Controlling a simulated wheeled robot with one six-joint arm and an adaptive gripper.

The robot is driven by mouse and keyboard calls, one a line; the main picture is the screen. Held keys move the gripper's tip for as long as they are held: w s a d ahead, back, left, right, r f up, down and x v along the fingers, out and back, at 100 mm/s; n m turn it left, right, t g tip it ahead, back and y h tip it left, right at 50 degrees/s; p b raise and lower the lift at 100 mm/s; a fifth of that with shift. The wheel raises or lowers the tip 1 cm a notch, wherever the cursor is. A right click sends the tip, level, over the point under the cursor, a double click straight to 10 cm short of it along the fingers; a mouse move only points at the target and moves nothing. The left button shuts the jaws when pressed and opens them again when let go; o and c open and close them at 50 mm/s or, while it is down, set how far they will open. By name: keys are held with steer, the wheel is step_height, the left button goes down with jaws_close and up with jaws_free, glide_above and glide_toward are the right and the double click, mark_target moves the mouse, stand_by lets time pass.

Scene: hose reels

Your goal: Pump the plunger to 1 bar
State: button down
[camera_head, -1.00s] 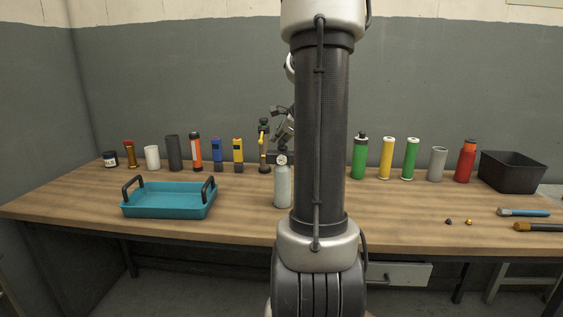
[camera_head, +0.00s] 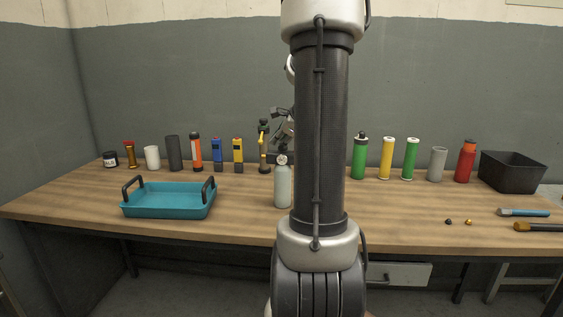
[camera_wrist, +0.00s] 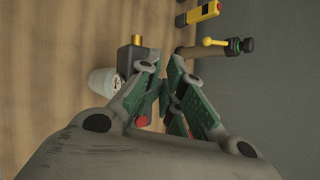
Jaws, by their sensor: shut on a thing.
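A pale grey bottle (camera_head: 283,187) with a round gauge (camera_head: 282,160) on top stands upright on the bench. The bottle also shows in the wrist view (camera_wrist: 102,83), beside a dark block (camera_wrist: 130,60) with a brass knob. My gripper (camera_wrist: 166,94) is shut, its green-padded fingers drawn together just right of the bottle. The plunger between the fingers is almost wholly hidden. Small red parts show below the fingers. In the head view my gripper (camera_head: 279,124) is partly hidden behind my arm, above and behind the bottle. The gauge reading is too small to tell.
A yellow-handled hand pump (camera_head: 263,150) stands close left of my gripper, in a row of canisters and tools. A teal tray (camera_head: 168,201) lies front left. Green and yellow cylinders and a black bin (camera_head: 512,172) stand right. The bench front centre-left is clear.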

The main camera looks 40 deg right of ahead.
mark_target(279, 147)
steer(key=shift+s+a+f, duration=0.1)
steer(key=shift+s+f, duration=0.05)
steer(key=shift+f, duration=0.5)
steer(key=shift+r, duration=3.4)
steer(key=s+a+n+g+y, duration=0.1)
steer(key=s+a+n, duration=0.4)
steer(key=a+n, duration=0.45)
steer(key=s+a+n+g+y, duration=0.15)
steer(key=s+a+n, duration=0.4)
steer(key=a, duration=0.65)
steer(key=s+a+f+n+g, duration=0.1)
steer(key=s+a+f+n, duration=0.1)
steer(key=s+n, duration=0.3)
steer(key=s+a+f+n+g+h, duration=0.1)
steer(key=s+a+f+n, duration=0.1)
steer(key=s+n, duration=0.4)
steer(key=n, duration=0.2)
steer(key=shift+s+f+n, duration=0.3)
steer(key=shift+f, duration=0.05)
